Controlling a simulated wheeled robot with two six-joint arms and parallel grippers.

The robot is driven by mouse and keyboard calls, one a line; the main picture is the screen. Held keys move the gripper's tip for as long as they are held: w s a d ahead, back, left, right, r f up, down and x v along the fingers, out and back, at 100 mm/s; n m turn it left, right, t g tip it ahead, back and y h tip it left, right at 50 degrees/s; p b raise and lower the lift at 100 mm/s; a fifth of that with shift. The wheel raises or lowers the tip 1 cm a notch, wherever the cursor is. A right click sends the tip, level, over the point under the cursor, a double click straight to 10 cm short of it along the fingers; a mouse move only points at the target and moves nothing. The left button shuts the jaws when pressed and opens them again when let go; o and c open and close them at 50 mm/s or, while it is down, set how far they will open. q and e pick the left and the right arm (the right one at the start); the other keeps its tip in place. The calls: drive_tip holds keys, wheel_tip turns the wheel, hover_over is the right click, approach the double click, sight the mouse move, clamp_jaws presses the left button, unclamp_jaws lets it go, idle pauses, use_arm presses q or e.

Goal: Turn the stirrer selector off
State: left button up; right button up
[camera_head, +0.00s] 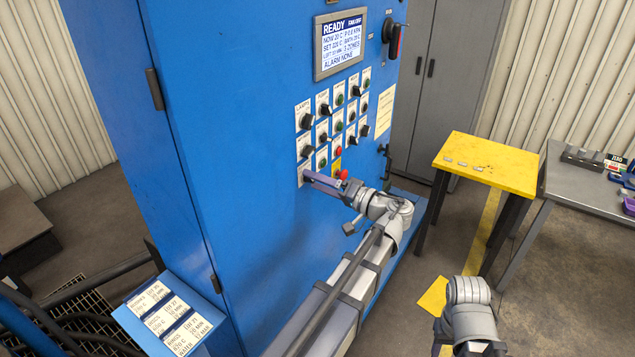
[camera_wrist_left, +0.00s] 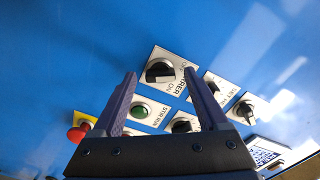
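The stirrer selector (camera_wrist_left: 160,72) is a black knob on a white plate lettered STIRRER and ON, in the left wrist view. Its bar lies roughly across that view; I cannot tell for sure which mark it points to. My left gripper (camera_wrist_left: 160,78) is open, and the knob shows between its two purple fingertips, apparently just beyond them and untouched. In the head view the left gripper (camera_head: 322,183) is at the lower left of the control rows and hides most of the selector. My right arm shows at the bottom right, but its fingers are not visible.
A red button (camera_head: 342,174) on a yellow plate sits close beside the left gripper. A green STIR RUN lamp or button (camera_wrist_left: 141,111) and other knobs (camera_wrist_left: 246,110) are near. The display (camera_head: 340,43) reads READY. A yellow table (camera_head: 485,160) stands right of the blue cabinet.

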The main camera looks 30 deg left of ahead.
use_arm(q)
drive_tip(key=shift+d, duration=0.1)
drive_tip(key=d, duration=0.7)
drive_tip(key=shift+s+d, duration=0.3)
drive_tip(key=shift+s, duration=0.05)
drive_tip(key=s+d+f+m+h+b, duration=0.2)
drive_tip(key=s+d+f+h, duration=0.15)
drive_tip(key=f, duration=0.55)
drive_tip(key=s+d+f+m+h+b, duration=0.1)
drive_tip(key=s+d+f+m+h, duration=0.3)
drive_tip(key=f, duration=0.4)
drive_tip(key=s+d+f+m+g+h+b, duration=0.1)
drive_tip(key=s+d+f+h, duration=0.3)
drive_tip(key=d, duration=0.3)
drive_tip(key=s+d+f+m+h+b, duration=0.1)
drive_tip(key=s+d+f+m+h, duration=0.1)
drive_tip(key=s+d+f+h, duration=0.2)
drive_tip(key=d+f+h, duration=0.1)
drive_tip(key=d, duration=0.2)
drive_tip(key=shift+s+d+f+g, duration=0.15)
drive_tip(key=shift+d+f+g, duration=0.2)
drive_tip(key=shift+f+g, duration=0.05)
